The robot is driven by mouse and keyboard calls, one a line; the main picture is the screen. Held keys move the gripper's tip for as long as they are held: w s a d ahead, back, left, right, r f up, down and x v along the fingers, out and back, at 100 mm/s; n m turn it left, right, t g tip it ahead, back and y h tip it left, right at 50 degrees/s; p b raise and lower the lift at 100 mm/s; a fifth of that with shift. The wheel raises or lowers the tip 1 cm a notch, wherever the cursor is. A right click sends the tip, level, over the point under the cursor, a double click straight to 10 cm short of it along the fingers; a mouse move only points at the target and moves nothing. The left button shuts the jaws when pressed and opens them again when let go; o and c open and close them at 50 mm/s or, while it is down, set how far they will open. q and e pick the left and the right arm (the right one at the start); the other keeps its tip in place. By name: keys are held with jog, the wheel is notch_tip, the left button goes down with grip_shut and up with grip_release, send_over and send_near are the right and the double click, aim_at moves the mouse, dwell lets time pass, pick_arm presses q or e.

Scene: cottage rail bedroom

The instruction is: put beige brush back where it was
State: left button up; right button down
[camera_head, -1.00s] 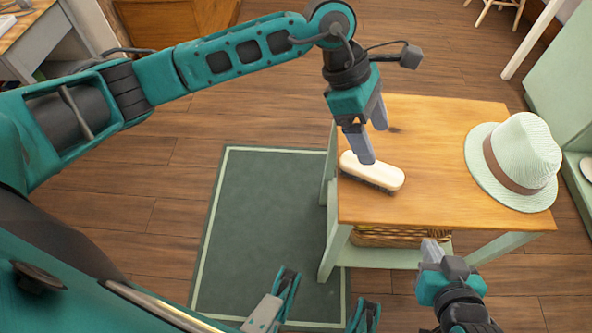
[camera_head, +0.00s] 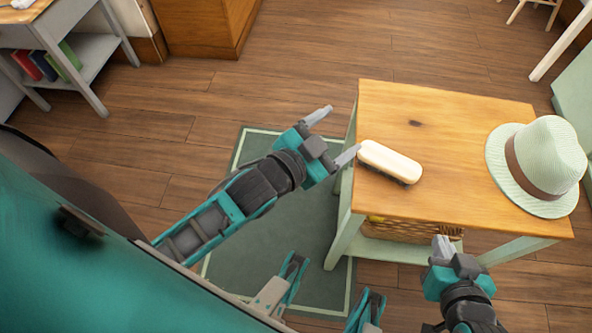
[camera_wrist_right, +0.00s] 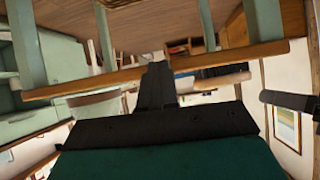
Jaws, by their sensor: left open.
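The beige brush (camera_head: 390,161) lies on the left part of the wooden tabletop (camera_head: 440,125), dark bristles down. My left gripper (camera_head: 332,137) is open and empty, just left of the brush at the table's left edge. One of its fingertips is close to the brush's left end; I cannot tell whether they touch. My right gripper (camera_head: 441,250) is in front of the table's front edge, with its fingers together and nothing seen in them. The fingers also show in the right wrist view (camera_wrist_right: 157,85).
A pale green hat (camera_head: 540,165) with a brown band sits at the table's right. A wicker basket (camera_head: 410,231) stands on the shelf below. A green rug (camera_head: 290,225) lies left of the table. A desk with books (camera_head: 50,62) is at the far left.

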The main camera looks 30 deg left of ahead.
pick_arm(q)
jog(key=s+a+f+n+g+y, duration=0.2)
jog(key=s+a+f+n+g, duration=0.25)
jog(key=s+f, duration=0.4)
notch_tip(320, 180, up, 10)
jog(key=a+y+p, duration=0.1)
jog(key=a+p, duration=0.1)
jog(key=p, duration=1.2)
jog(key=shift+s+a+n, duration=0.25)
jog(key=shift+s+n, duration=0.15)
jog(key=shift+n, duration=0.05)
pick_arm(e)
jog(key=s+d+r, duration=0.1)
jog(key=d+r, duration=0.2)
jog(key=r, duration=0.7)
jog(key=shift+s+h, duration=0.2)
jog(key=shift+h, duration=0.2)
